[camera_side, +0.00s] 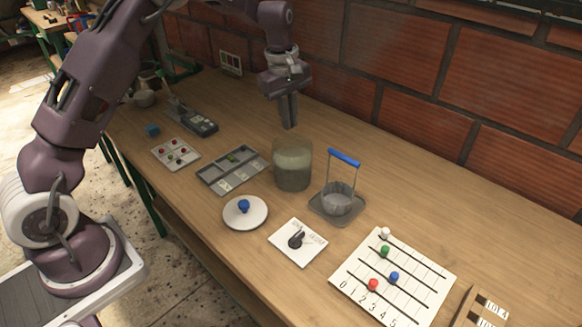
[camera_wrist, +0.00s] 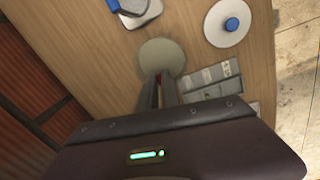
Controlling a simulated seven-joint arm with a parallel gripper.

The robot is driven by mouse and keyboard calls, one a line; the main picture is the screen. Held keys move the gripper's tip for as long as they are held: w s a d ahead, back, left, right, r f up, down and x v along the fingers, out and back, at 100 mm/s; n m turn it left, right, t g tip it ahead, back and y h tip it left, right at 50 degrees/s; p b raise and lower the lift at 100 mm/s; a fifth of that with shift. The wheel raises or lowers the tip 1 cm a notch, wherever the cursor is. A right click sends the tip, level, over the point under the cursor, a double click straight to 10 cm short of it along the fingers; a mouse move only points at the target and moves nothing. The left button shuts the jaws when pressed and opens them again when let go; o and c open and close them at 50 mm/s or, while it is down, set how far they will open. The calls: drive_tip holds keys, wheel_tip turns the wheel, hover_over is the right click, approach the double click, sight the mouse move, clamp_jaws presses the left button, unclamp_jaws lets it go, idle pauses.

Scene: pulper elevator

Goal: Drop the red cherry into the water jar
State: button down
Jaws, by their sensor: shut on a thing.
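My gripper (camera_side: 289,125) points straight down, just above the water jar's mouth in the side view. The wrist view also shows my gripper (camera_wrist: 160,78), its fingers closed on a tiny red spot, the red cherry (camera_wrist: 158,77), mostly hidden between the tips. In the side view the cherry cannot be made out. The water jar (camera_side: 292,176) is a clear cylinder with murky grey-green content. In the wrist view the jar (camera_wrist: 162,52) shows as a pale round disc, its lower edge overlapped by the fingertips.
A white card (camera_side: 176,153) with several red and green cherries lies left. A grey sectioned tray (camera_side: 232,170) is beside the jar. A white lid (camera_side: 245,218), a dial plate (camera_side: 297,242) and a numbered board (camera_side: 390,280) lie in front.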

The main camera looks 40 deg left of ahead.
sight(297, 137)
drive_tip(key=shift+w+d+f, duration=0.1)
drive_tip(key=shift+d+f, duration=0.25)
drive_tip(key=shift+f, duration=0.5)
drive_tip(key=shift+w+d+f, duration=0.1)
drive_tip(key=shift+d+f, duration=0.3)
drive_tip(key=shift+f, duration=0.5)
drive_tip(key=shift+w+d+f, duration=0.1)
drive_tip(key=shift+d+f, duration=0.25)
drive_tip(key=shift+f, duration=0.5)
drive_tip(key=c, duration=1.5)
unclamp_jaws()
drive_tip(key=shift+r, duration=0.1)
drive_tip(key=r, duration=0.7)
drive_tip(key=shift+s+a, duration=0.1)
drive_tip(key=shift+s, duration=0.25)
